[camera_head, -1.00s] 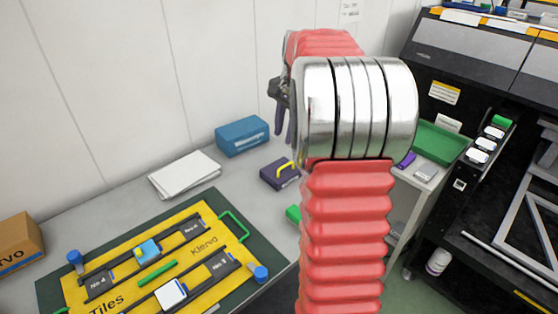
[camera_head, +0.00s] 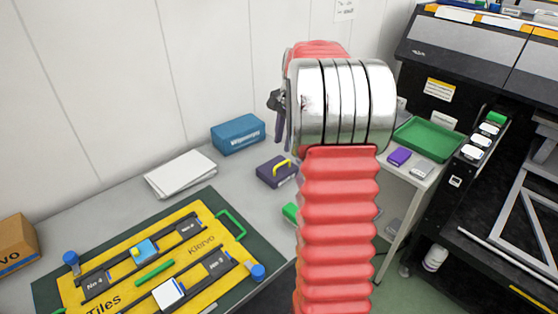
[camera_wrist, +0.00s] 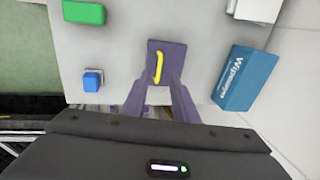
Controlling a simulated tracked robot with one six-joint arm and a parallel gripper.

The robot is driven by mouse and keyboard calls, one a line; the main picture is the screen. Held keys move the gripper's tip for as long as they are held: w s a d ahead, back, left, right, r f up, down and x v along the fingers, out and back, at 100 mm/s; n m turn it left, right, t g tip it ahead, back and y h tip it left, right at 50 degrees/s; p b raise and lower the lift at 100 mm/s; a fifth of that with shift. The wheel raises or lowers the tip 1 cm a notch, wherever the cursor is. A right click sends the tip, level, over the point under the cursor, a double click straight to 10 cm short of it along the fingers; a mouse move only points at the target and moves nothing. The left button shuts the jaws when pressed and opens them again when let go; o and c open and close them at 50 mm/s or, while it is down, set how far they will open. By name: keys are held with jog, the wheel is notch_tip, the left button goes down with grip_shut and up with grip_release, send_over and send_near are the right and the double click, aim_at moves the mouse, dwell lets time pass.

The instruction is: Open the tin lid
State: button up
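The tin is a small dark purple box (camera_head: 270,174) with a yellow handle (camera_head: 283,168) on its lid, lying on the grey table beyond the yellow board. The lid looks closed. In the wrist view the tin (camera_wrist: 156,52) is at the upper middle, its yellow handle (camera_wrist: 159,68) running roughly lengthwise. My gripper (camera_wrist: 156,82) is open, its two purple fingers apart on either side of the tin's near end in that view. They appear above the tin, and I see no contact. In the head view my gripper (camera_head: 277,118) is partly hidden behind my arm.
A blue wipes box (camera_head: 238,134) and white paper stack (camera_head: 181,174) are near the tin. The yellow board (camera_head: 150,264) fills the table's front. A green block (camera_wrist: 83,12) and blue block (camera_wrist: 92,80) show in the wrist view. A green tray (camera_head: 428,139) stands right.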

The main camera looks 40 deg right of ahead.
send_over(279, 174)
notch_tip(279, 174, down, 9)
jog(key=shift+d+f, duration=0.15)
dwell(0.3)
grip_shut()
dwell(1.3)
